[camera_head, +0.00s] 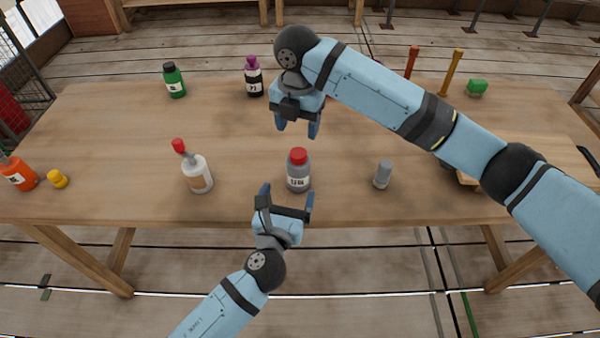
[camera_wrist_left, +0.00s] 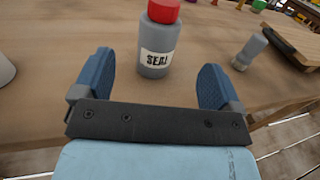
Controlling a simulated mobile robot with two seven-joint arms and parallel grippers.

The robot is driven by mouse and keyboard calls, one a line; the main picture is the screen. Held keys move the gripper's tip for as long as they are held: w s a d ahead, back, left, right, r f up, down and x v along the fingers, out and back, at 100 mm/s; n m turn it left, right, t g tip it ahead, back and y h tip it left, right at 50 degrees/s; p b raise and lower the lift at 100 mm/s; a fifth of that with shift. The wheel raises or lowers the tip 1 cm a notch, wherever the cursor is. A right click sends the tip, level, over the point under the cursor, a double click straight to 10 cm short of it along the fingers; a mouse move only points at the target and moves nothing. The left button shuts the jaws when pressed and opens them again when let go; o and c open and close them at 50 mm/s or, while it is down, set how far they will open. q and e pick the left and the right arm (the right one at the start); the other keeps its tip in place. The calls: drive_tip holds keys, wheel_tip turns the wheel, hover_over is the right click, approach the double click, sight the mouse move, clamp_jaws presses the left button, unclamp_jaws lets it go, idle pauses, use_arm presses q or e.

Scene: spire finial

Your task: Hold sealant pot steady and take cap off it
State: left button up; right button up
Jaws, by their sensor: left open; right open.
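The sealant pot (camera_head: 298,180) is a grey bottle with a white label, standing upright near the front of the table. Its red cap (camera_head: 298,156) sits on top. In the left wrist view the pot (camera_wrist_left: 156,50) shows a label reading "SEAL", and the cap (camera_wrist_left: 163,10) is cut by the top edge. My left gripper (camera_head: 288,193) is open in front of the pot, its blue fingers apart and pointing towards it, with nothing between them. My right gripper (camera_head: 297,128) is open and empty, pointing down above and behind the cap, apart from it.
A white bottle with a red top (camera_head: 198,174) stands left of the pot, and a small grey bottle (camera_head: 383,174) right. An orange bottle (camera_head: 19,173) and yellow piece (camera_head: 57,179) are far left. Green (camera_head: 174,80) and dark purple-capped (camera_head: 253,77) bottles stand behind.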

sight(295, 171)
use_arm(q)
drive_tip(key=x, duration=1)
drive_tip(key=shift+s, duration=0.1)
